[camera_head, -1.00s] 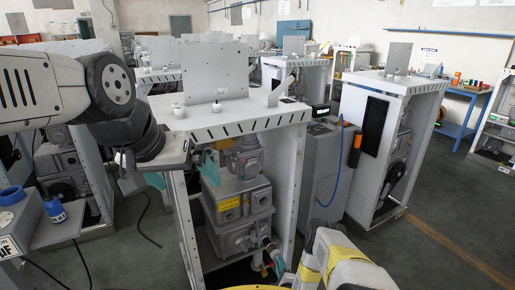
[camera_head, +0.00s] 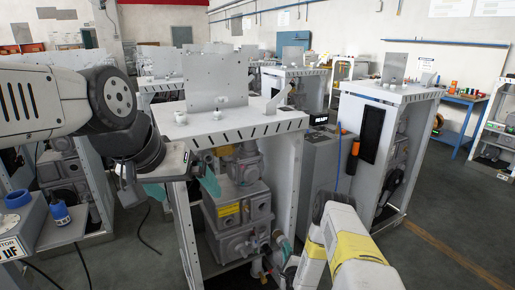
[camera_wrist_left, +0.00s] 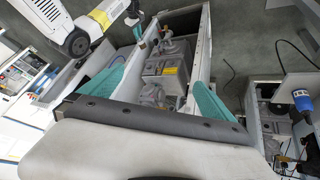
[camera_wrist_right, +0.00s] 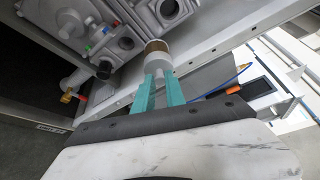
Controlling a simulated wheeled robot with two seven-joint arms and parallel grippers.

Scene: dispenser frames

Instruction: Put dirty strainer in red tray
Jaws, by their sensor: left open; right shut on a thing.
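My right gripper (camera_wrist_right: 160,92) is shut on a small grey cylinder with a brown, dirty-looking end (camera_wrist_right: 157,46), which appears to be the strainer. It is held beside the grey dispenser machinery (camera_wrist_right: 85,25); I cannot tell whether it touches it. In the head view, my right gripper (camera_head: 284,246) is low at the right side of the open front cabinet. My left gripper (camera_head: 183,180) is open and empty in front of that cabinet's left side. In the left wrist view, its teal fingers (camera_wrist_left: 155,95) are wide apart. I cannot make out a red tray in any view.
The front cabinet (camera_head: 235,122) has a flat white top with an upright plate and an open front with grey machinery (camera_head: 235,205). A second cabinet (camera_head: 405,100) stands to the right. A unit with a blue bottle (camera_head: 59,212) is at left. Grey floor is clear at right.

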